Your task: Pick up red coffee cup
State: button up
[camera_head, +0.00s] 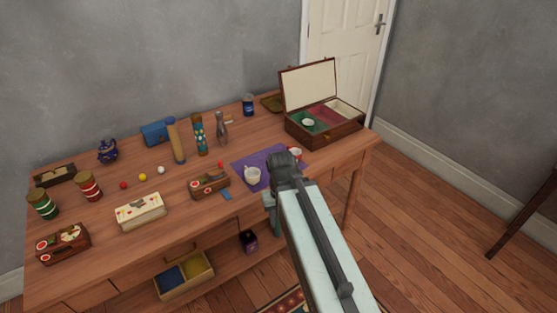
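A small red cup (297,152) with a pale inside stands on the purple mat (243,165) on the wooden table. A white cup (252,176) stands on the same mat, left of the joint. My arm reaches in from the lower right, its far joint over the table's front edge near the mat. The fingers of my gripper are not clearly visible; the arm hides them. No cup is seen held.
An open wooden box (323,130) with a small white cup (308,122) inside stands at the right end of the table (110,190). A brown box (209,187) sits left of the mat. An open drawer (184,278) juts out in front.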

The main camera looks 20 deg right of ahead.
aim_at(297, 152)
jog(key=u, duration=2.9)
jog(key=k, duration=1.95)
jog(key=z, duration=0.6)
jog(key=i, duration=1.55)
jog(key=u, duration=0.05)
